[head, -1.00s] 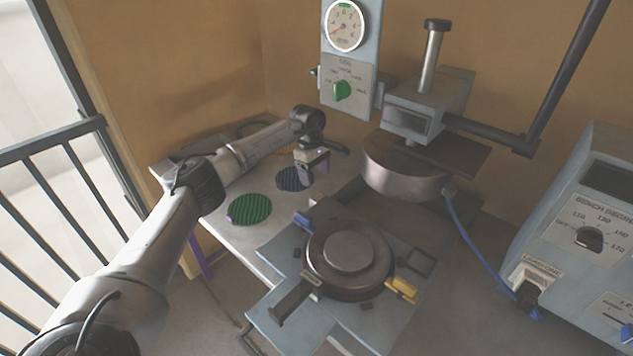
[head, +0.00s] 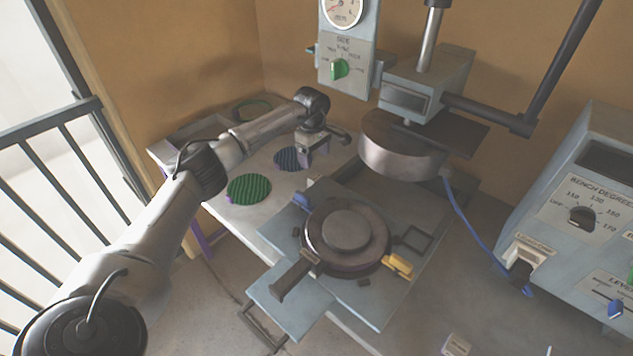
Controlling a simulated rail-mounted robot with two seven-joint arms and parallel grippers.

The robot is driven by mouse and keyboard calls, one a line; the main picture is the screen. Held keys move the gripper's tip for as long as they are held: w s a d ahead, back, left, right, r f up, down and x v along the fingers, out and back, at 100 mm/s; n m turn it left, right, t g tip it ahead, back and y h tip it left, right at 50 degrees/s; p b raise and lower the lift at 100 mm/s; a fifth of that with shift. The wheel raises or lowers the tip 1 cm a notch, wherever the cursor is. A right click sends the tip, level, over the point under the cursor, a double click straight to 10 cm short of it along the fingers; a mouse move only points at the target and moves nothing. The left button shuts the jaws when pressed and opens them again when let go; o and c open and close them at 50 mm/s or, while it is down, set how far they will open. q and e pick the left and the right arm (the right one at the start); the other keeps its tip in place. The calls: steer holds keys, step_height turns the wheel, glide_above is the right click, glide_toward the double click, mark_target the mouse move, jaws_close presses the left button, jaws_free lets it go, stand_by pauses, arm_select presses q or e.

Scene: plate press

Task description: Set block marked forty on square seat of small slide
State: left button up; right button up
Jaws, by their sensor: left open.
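My left gripper (head: 318,154) is at the end of the arm from the left, pointing down with its jaws open. It is beside the dark blue ribbed disc (head: 289,159), and I cannot tell if it touches anything. A small pale block (head: 455,345) with a mark too small to read shows at the bottom edge. I cannot tell whether it is the block marked forty. A dark square frame (head: 428,239) on the right of the blue-grey plate may be the square seat; I cannot be sure which part is the small slide. My right gripper is not in view.
A round metal mould (head: 347,234) with a handle sits on the plate, a yellow clip (head: 399,265) beside it. The press head (head: 400,155) hangs behind it. A green ribbed disc (head: 249,189) lies on the left bench. A control box (head: 590,215) and blue cable stand right.

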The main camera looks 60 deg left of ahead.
mark_target(315, 177)
arm_select(q)
steer(key=shift+d+f+y, duration=0.25)
steer(key=shift+f+y, duration=0.05)
steer(key=shift+f, duration=0.6)
steer(key=shift+a+f+b, duration=0.1)
steer(key=shift+f+b, duration=0.35)
steer(key=shift+f, duration=0.5)
step_height(315, 177, down, 4)
steer(key=shift+w+f+b, duration=0.1)
steer(key=shift+f+b, duration=0.15)
steer(key=shift+b, duration=0.7)
steer(key=shift+f, duration=0.35)
steer(key=shift+r, duration=0.1)
steer(key=shift+c, duration=0.9)
steer(key=c, duration=1)
